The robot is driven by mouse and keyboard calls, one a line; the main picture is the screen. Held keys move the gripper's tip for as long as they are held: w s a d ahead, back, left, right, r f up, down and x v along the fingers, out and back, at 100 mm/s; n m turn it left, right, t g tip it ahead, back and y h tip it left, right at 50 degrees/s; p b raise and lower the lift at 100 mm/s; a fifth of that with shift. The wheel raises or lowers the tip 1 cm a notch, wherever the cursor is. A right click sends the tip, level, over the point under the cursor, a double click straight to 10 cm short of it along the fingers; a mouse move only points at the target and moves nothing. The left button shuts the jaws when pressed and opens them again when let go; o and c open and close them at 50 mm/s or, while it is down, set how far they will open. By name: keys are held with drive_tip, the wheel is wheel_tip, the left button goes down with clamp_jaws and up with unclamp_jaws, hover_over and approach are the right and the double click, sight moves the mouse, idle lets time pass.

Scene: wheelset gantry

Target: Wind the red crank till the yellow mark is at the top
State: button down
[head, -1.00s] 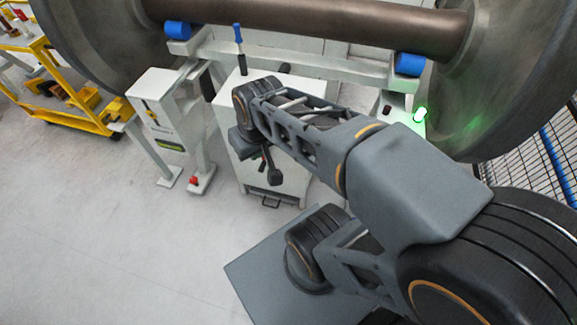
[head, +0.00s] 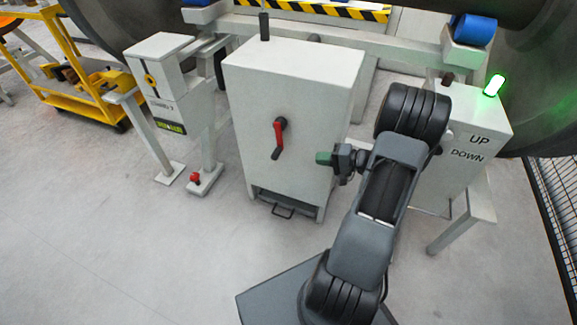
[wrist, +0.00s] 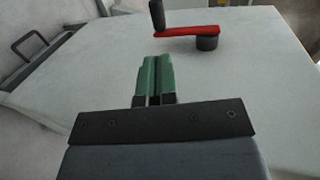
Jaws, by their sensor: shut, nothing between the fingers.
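The red crank (head: 279,137) is on the front of the pale cabinet (head: 300,85). Its arm hangs down from the hub, with a dark grip at the lower end. In the wrist view the crank (wrist: 190,31) lies ahead of my fingers, dark grip at left and black hub at right. My gripper (head: 323,158) is right of the crank, apart from it. Its green fingers (wrist: 158,60) are together and empty. A yellow spot (head: 150,80) shows on the smaller box at left; I cannot tell whether it is the task's mark.
A box marked UP and DOWN (head: 470,145) with a lit green lamp (head: 494,85) stands right of my arm. A yellow cart (head: 75,75) is at far left. A red button (head: 195,177) sits low on a stand foot. The floor in front is clear.

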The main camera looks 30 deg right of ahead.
drive_tip(key=f, duration=0.1)
drive_tip(key=b, duration=0.4)
approach(277, 139)
drive_tip(key=w+a+f, duration=0.1)
drive_tip(key=a+f, duration=0.4)
drive_tip(key=a, duration=0.1)
drive_tip(key=shift+f+t, duration=0.4)
drive_tip(key=shift+w, duration=0.1)
